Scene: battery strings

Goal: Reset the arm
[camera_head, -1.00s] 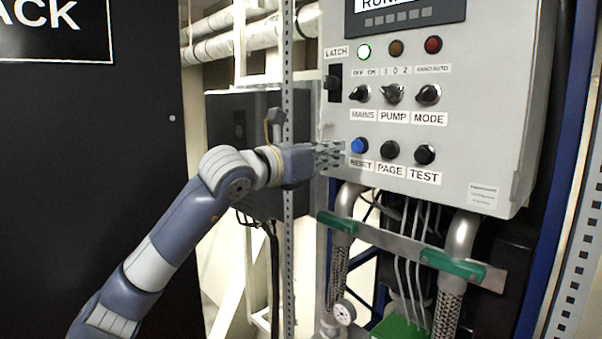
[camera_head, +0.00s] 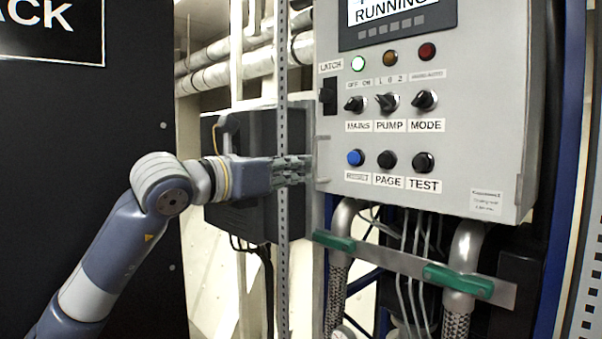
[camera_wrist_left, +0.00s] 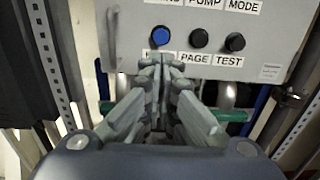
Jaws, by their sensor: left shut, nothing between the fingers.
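My left arm comes in from the left in the head view. Its gripper (camera_head: 293,170) is shut and empty, just left of the grey control panel (camera_head: 470,150), in front of the perforated upright. The blue RESET button (camera_head: 355,158) is to the right of the fingertips, with a clear gap. In the left wrist view the shut fingers (camera_wrist_left: 162,62) point toward the panel, just below the blue button (camera_wrist_left: 161,35), and partly cover the RESET label. My right gripper is not in view.
The panel also has black PAGE (camera_head: 387,160) and TEST (camera_head: 423,162) buttons, several knobs, and a lit green lamp (camera_head: 358,63). The display (camera_head: 390,15) reads RUNNING. A perforated metal upright (camera_head: 283,120) stands by the gripper.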

